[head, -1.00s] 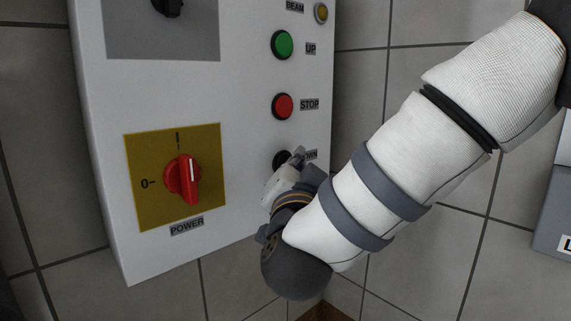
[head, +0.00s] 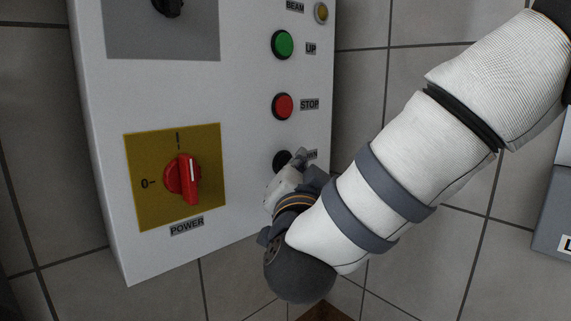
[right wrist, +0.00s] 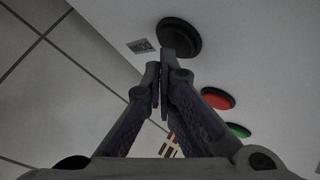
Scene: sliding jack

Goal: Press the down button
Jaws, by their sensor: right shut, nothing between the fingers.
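The black down button (head: 281,160) is on the white control panel (head: 240,60), below the red stop button, and its label is partly covered by my right gripper. My right gripper (head: 300,156) is shut and empty, with its fingertips at the button's right side in the head view. In the right wrist view the shut fingertips (right wrist: 160,66) overlap the lower left edge of the black button (right wrist: 183,38). I cannot tell whether they touch it. My left gripper is not in view.
The red stop button (head: 283,106) and green up button (head: 283,44) are above on the same panel. A red power switch (head: 182,179) on a yellow plate is to the left. A tiled wall (head: 420,250) is behind, and a grey box (head: 553,225) is at the right edge.

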